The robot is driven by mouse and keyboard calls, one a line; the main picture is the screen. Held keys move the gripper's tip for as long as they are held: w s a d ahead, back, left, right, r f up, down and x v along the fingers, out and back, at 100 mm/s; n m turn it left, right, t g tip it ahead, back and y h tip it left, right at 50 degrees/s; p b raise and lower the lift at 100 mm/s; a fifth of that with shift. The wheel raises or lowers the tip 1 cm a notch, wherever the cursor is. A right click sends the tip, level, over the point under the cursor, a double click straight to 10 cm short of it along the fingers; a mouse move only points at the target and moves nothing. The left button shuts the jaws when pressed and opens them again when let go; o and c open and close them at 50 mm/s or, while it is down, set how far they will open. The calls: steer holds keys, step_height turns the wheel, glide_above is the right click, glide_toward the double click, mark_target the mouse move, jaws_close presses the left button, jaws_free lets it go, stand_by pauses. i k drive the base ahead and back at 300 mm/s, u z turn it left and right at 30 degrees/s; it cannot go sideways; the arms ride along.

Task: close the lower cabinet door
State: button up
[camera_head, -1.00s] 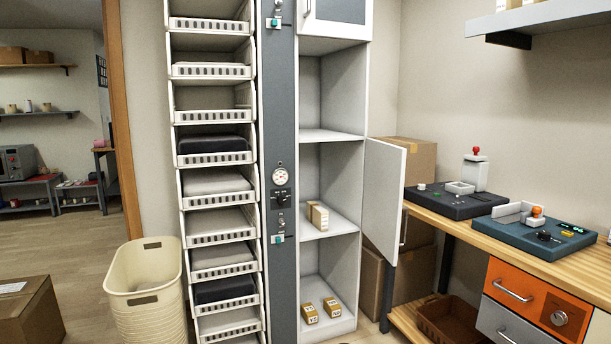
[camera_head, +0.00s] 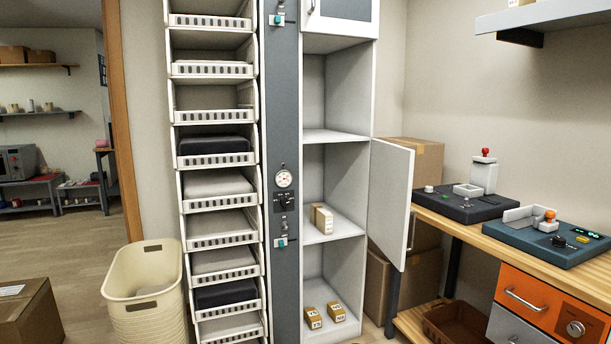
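The lower cabinet door (camera_head: 390,200) is white and stands wide open, swung out to the right of the tall white cabinet (camera_head: 370,95). A vertical bar handle (camera_head: 410,233) shows near the door's free edge. The open compartment holds a small box (camera_head: 322,218) on its middle shelf and two small boxes (camera_head: 325,314) at the bottom. The upper cabinet door (camera_head: 341,12) is at the top edge of the view and looks shut. My gripper is not in view.
A wooden workbench (camera_head: 470,228) with two control boxes stands right of the door, cardboard boxes (camera_head: 425,275) behind it. A grey column and a rack of trays (camera_head: 217,155) adjoin the cabinet's left. A cream bin (camera_head: 145,295) and a carton (camera_head: 28,310) stand front left.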

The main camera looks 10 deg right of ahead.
mark_target(391, 169)
steer(key=i, duration=0.9)
